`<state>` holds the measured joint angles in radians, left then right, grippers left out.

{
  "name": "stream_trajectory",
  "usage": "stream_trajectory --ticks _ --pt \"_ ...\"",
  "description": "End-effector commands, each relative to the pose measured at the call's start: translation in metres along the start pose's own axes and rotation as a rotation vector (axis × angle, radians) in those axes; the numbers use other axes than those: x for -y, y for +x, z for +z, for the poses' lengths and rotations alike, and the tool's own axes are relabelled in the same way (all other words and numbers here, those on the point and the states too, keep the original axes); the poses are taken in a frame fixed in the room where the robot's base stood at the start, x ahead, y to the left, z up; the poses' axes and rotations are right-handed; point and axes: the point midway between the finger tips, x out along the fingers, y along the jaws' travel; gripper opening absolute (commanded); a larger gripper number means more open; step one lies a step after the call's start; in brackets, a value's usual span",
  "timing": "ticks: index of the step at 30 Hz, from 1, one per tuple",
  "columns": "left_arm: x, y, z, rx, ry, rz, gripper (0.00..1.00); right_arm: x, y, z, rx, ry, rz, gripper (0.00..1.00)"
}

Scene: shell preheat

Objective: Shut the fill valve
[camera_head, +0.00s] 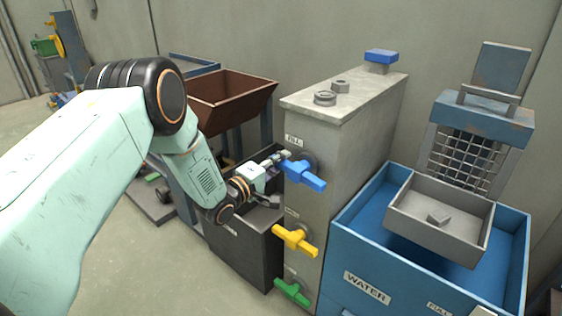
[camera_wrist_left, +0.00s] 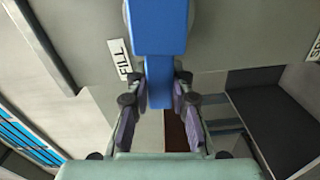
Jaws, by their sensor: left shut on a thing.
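The fill valve's blue handle (camera_head: 305,175) sticks out from the upper part of the grey tank's front, beside a FILL label (camera_head: 293,139). It lies roughly crosswise, sloping slightly down to the right. In the left wrist view the blue handle (camera_wrist_left: 160,28) runs down from the top edge, its lower end between my fingers. My left gripper (camera_head: 282,158) comes from the left and is shut on the handle's left end; it also shows in the wrist view (camera_wrist_left: 160,90). The contact is small in the head view. My right gripper is not in view.
Below on the grey tank (camera_head: 345,130) are a yellow handle (camera_head: 295,241) and a green handle (camera_head: 292,292). A blue water tank (camera_head: 365,260) with a grey tray (camera_head: 410,232) stands right. A brown hopper (camera_head: 235,95) and a dark box (camera_head: 245,250) stand left, close to my arm.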

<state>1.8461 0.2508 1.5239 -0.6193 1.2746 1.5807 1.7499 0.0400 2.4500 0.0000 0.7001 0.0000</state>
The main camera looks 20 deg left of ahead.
Motion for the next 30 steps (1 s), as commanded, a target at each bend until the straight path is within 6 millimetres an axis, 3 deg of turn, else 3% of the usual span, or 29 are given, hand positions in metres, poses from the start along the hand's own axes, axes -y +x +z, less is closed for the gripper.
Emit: stream_trajectory --ticks 9,25,26,30 --pt "0.0064 0.0001 0.0002 -0.001 -0.110 0.000 0.00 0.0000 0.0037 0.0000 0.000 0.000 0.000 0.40" --pt "0.0073 0.0000 0.0007 0.000 -0.134 -0.001 0.00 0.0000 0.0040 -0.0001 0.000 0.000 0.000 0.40" --pt "0.0073 0.0000 0.0007 0.000 -0.134 -0.001 0.23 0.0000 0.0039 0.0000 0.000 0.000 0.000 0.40" --pt "0.0074 -0.0001 0.0007 0.000 -0.132 -0.001 0.35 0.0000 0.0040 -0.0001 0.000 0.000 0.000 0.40"
